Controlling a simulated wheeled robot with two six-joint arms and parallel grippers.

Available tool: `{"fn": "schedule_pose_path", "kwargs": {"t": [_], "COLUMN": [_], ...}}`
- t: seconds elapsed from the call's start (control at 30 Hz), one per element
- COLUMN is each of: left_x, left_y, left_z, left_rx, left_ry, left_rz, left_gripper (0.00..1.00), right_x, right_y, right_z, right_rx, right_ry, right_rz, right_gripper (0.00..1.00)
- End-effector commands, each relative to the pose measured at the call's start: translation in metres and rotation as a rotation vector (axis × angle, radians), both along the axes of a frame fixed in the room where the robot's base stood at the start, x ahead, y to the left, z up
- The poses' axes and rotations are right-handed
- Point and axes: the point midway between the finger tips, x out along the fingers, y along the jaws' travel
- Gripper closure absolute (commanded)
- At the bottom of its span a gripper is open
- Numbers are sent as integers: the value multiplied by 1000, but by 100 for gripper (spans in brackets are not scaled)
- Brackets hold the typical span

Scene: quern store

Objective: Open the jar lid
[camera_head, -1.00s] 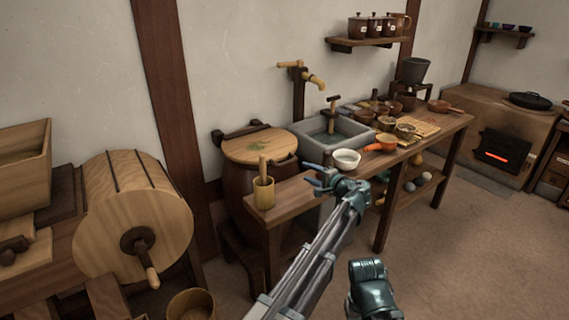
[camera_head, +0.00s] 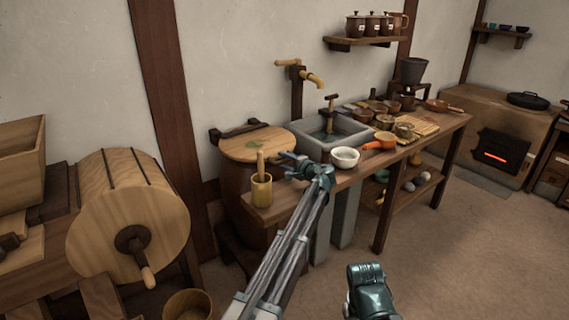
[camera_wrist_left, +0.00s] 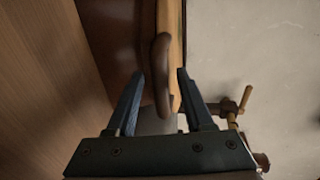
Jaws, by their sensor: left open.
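The big brown jar (camera_head: 240,185) stands left of the sink, with its round pale wooden lid (camera_head: 258,145) lying on top, shut. My left gripper (camera_head: 285,157) is at the lid's right front edge, open. In the left wrist view, the fingers of my left gripper (camera_wrist_left: 160,76) stand on either side of a curved brown handle (camera_wrist_left: 162,70) at the lid's edge (camera_wrist_left: 177,45). The handle lies between them, not visibly clamped.
A wooden cup with a pestle (camera_head: 262,190) stands on the bench's near end, close to my left arm. A white bowl (camera_head: 344,157) is to the right. The stone sink (camera_head: 350,128) and tap (camera_head: 312,79) are behind. A wooden drum (camera_head: 125,218) stands left.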

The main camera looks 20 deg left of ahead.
Motion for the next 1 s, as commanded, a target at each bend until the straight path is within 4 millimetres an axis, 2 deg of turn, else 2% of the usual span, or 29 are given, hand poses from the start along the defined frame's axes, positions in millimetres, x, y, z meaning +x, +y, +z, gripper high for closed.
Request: {"fn": "schedule_pose_path", "kwargs": {"t": [0.2, 0.27, 0.5, 1.0], "left_x": [0, 0, 0, 0], "left_y": [0, 0, 0, 0], "left_z": [0, 0, 0, 0], "left_rx": [0, 0, 0, -1], "left_ry": [0, 0, 0, 0], "left_rz": [0, 0, 0, 0], "left_gripper": [48, 57, 100, 100], "right_x": [0, 0, 0, 0], "right_y": [0, 0, 0, 0], "right_z": [0, 0, 0, 0], "right_rx": [0, 0, 0, 0], "right_ry": [0, 0, 0, 0], "right_rz": [0, 0, 0, 0], "right_gripper": [50, 50, 50, 50]}}
